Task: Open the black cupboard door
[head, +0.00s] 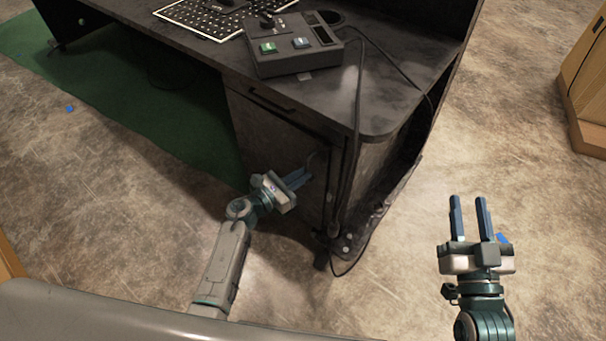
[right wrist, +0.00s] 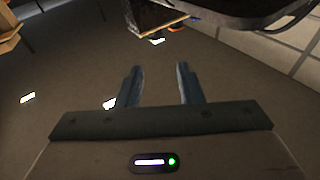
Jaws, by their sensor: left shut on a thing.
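The black cupboard door (head: 275,150) is the dark front panel under the right end of the black desk, below a drawer with a dark handle (head: 272,101). It looks closed or nearly so; I cannot tell exactly. My left gripper (head: 298,178) is at the door's right side, shut on what appears to be the door handle (head: 312,162), which the fingers mostly hide. My right gripper (head: 469,215) is open and empty over bare floor, right of the desk. Its two fingers also show apart in the right wrist view (right wrist: 160,88).
Black cables (head: 358,110) hang down the desk's right corner, close to the door. A wooden cabinet (head: 590,85) stands far right.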

